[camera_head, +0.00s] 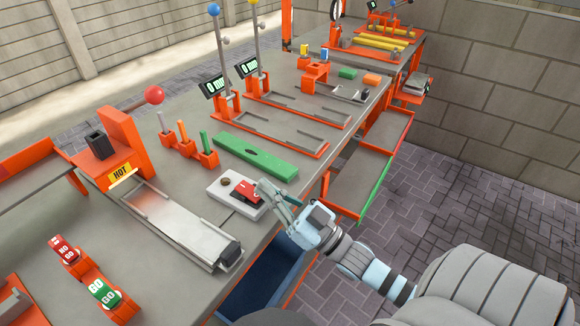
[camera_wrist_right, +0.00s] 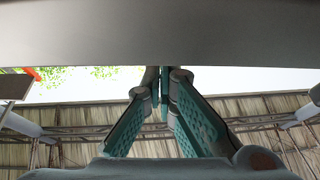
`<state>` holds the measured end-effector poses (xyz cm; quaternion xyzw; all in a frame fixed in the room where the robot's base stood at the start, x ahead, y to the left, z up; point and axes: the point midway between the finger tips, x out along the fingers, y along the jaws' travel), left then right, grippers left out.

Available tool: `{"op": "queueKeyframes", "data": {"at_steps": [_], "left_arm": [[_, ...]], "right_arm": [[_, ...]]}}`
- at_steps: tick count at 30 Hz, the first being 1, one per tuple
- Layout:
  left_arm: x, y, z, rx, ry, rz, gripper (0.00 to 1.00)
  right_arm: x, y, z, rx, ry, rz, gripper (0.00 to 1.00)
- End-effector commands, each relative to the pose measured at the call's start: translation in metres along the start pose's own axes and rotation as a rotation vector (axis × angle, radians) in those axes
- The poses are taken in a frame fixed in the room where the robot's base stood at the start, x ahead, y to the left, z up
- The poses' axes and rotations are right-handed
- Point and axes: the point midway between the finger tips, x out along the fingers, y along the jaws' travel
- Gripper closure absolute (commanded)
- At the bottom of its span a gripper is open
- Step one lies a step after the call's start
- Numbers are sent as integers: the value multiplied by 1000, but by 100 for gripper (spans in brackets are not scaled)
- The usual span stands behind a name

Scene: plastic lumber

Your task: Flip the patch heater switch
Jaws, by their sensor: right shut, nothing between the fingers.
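A white switch box (camera_head: 225,198) lies on the grey bench near its front edge, with a red rocker (camera_head: 244,191) on its right part and a small brown knob on its left part. This looks like the patch heater switch. My right gripper (camera_head: 264,187) is shut and empty, its fingertips right at the rocker's right side; I cannot tell whether they touch it. The gripper hides part of the box's right end. In the right wrist view the closed fingers (camera_wrist_right: 163,80) meet below a wide grey surface. My left gripper is not in view.
A green plank (camera_head: 255,155) lies just behind the box. An orange stand with a HOT label (camera_head: 122,175) and a metal plate (camera_head: 180,222) are to the left. Orange posts (camera_head: 205,152) stand behind. A blue bin (camera_head: 268,275) is below the bench edge.

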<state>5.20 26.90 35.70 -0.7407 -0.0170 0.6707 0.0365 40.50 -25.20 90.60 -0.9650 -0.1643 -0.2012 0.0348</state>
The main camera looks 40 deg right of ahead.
Motion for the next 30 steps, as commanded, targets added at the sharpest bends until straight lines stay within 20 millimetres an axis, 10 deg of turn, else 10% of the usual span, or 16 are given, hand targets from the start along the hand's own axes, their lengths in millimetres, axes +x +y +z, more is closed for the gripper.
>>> {"op": "queueKeyframes", "data": {"at_steps": [4,16,30], "left_arm": [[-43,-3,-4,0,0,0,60],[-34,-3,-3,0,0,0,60],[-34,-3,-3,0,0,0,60]], "right_arm": [[13,-1,-39,0,1,-2,100],[-78,-1,-17,2,-1,-6,100],[-91,-1,-17,1,3,-5,100]]}}
